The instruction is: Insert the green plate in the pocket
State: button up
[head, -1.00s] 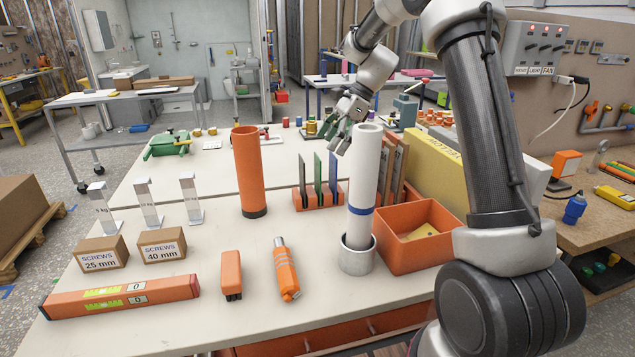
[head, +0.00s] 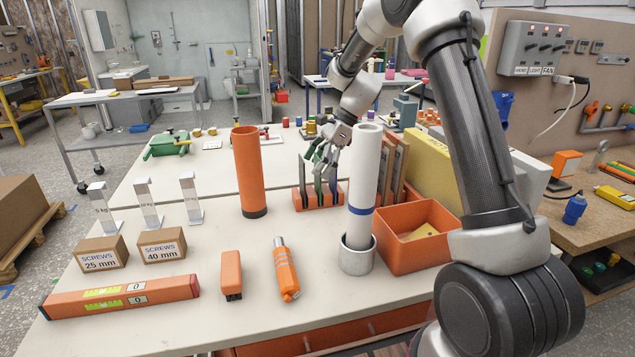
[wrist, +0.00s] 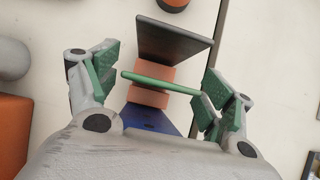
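The green plate (head: 317,178) stands upright in an orange rack (head: 312,202), between a black plate (head: 302,174) and a blue plate (head: 333,184). My gripper (head: 324,158) is at the top of the green plate. In the wrist view the green plate (wrist: 160,82) lies edge-on between the spread green fingers of my gripper (wrist: 162,82). The fingers stand off the plate's two ends, with a small gap at the left and little at the right. The black plate (wrist: 172,42) and blue plate (wrist: 150,119) flank it. I cannot tell which opening is the pocket.
A white tube (head: 363,170) in a grey cup stands right of the rack. An orange tube (head: 249,172) stands to the left. The table front holds tools and small boxes.

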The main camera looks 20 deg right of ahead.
jog(key=c, duration=0.9)
jog(key=shift+r, duration=3.05)
